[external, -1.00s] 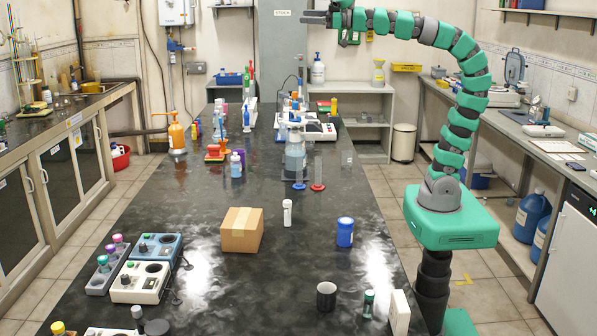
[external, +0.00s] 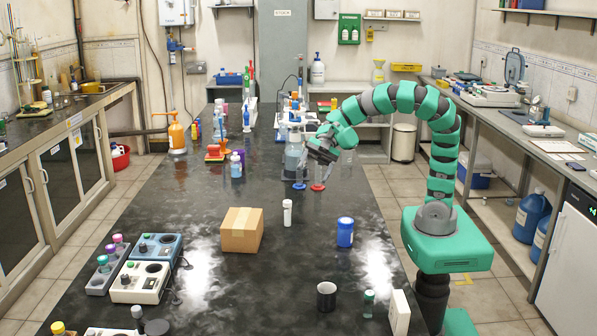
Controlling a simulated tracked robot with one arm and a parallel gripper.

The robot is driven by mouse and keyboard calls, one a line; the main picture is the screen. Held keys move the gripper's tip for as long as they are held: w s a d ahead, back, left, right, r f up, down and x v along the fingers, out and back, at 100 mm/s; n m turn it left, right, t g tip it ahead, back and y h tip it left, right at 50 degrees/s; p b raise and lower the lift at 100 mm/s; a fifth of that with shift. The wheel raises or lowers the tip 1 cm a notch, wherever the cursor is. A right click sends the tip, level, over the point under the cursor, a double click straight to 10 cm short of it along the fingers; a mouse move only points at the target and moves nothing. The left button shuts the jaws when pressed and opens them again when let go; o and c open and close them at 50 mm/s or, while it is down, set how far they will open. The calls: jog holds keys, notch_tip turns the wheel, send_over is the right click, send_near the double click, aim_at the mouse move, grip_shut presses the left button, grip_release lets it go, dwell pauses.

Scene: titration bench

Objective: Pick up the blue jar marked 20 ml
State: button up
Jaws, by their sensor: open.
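A blue jar (external: 345,233) with a pale label stands upright on the dark bench, right of the middle; the writing on it is too small to read. My gripper (external: 317,160) is open and empty, above the bench and farther back than the blue jar. It is near the red-based glass cylinder and the large glass bottle (external: 294,160), partly in front of them. I cannot tell whether it touches them.
A cardboard box (external: 241,230) and a white tube (external: 287,212) stand left of the jar. A black cup (external: 326,296), a green-capped vial (external: 368,303) and a white box (external: 399,312) stand nearer the front. The bench (external: 270,280) around the jar is mostly clear.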

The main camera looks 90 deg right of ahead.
jog(key=s+f+m+g+b, duration=0.1)
jog(key=s+f+g, duration=0.4)
jog(key=s+f, duration=0.45)
jog(key=b, duration=0.3)
send_near(346, 227)
jog(key=shift+y, duration=0.3)
jog(key=shift+a+f, duration=1.6)
jog(key=shift+a, duration=0.1)
jog(key=shift+b+x, duration=1.05)
jog(key=shift+x, duration=1.55)
jog(key=shift+f, duration=0.15)
jog(key=c, duration=1.1)
